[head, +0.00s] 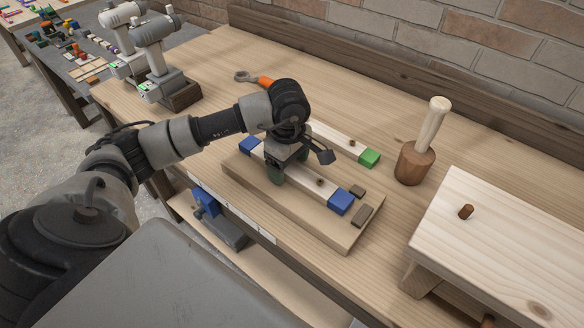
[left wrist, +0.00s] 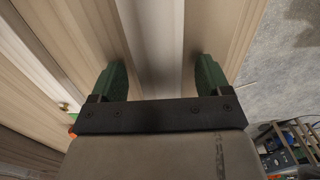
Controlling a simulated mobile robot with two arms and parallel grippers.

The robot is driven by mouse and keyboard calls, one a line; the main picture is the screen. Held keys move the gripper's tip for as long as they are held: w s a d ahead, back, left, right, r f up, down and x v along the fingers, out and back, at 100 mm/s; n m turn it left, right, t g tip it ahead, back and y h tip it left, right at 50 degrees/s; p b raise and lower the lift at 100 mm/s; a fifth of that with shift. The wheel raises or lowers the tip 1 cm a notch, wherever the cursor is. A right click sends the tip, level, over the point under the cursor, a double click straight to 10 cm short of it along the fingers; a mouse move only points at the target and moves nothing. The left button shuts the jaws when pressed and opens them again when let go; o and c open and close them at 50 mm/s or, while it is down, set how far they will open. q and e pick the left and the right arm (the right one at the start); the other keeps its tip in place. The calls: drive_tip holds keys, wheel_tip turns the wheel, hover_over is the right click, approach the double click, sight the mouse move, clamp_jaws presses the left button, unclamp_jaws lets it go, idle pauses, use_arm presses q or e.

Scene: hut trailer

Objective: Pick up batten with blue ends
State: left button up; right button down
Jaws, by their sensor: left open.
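The batten with blue ends (head: 317,189) is a pale strip lying on a wooden board (head: 262,199) on the workbench. One blue end (head: 341,202) shows to the right of my left gripper, the other (head: 249,145) to its left. My left gripper (head: 276,176) is over the batten's middle, pointing down. In the left wrist view its green fingers (left wrist: 160,80) are apart, one on each side of the pale batten (left wrist: 160,45). Whether they touch it I cannot tell. My right gripper is not in view.
A wooden mallet (head: 415,160) stands to the right, near a pale wooden stool-like piece (head: 500,232). Two cordless drills (head: 158,55) and an orange-handled tool (head: 264,81) are at the back left.

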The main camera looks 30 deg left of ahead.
use_arm(q)
drive_tip(key=c, duration=1.1)
drive_tip(key=shift+r, duration=0.1)
